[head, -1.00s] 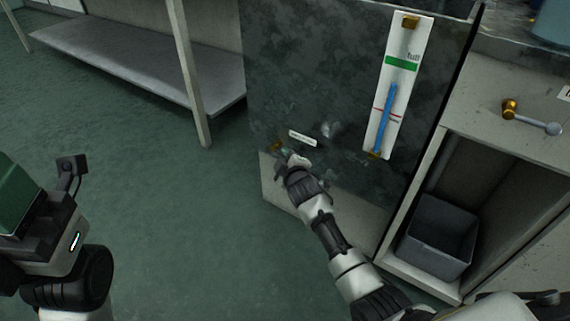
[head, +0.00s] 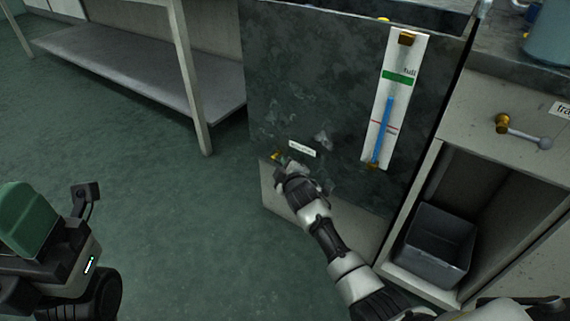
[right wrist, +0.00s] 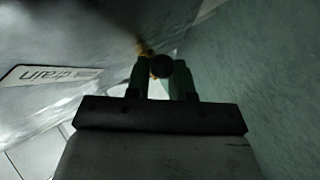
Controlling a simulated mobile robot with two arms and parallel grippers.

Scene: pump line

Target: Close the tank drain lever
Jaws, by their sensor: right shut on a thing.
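The tank drain lever (head: 277,155) is low on the dark tank's front, beside a small white label (head: 302,149). Only a bit of its brass part shows in the head view; the rest is hidden by my right gripper (head: 284,166). In the right wrist view, the brass part (right wrist: 146,48) shows beyond my right gripper (right wrist: 160,80), and a dark round knob (right wrist: 161,66) sits between its two fingers. The gripper is shut on the lever. The word "drain" on the label (right wrist: 50,74) appears upside down there.
A sight gauge (head: 396,100) with a blue column and a green "full" band is on the tank (head: 330,60). Another brass-and-grey lever (head: 522,132) is on the cabinet at right, above an open bay with a grey bin (head: 440,243). A shelf (head: 150,80) stands at left.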

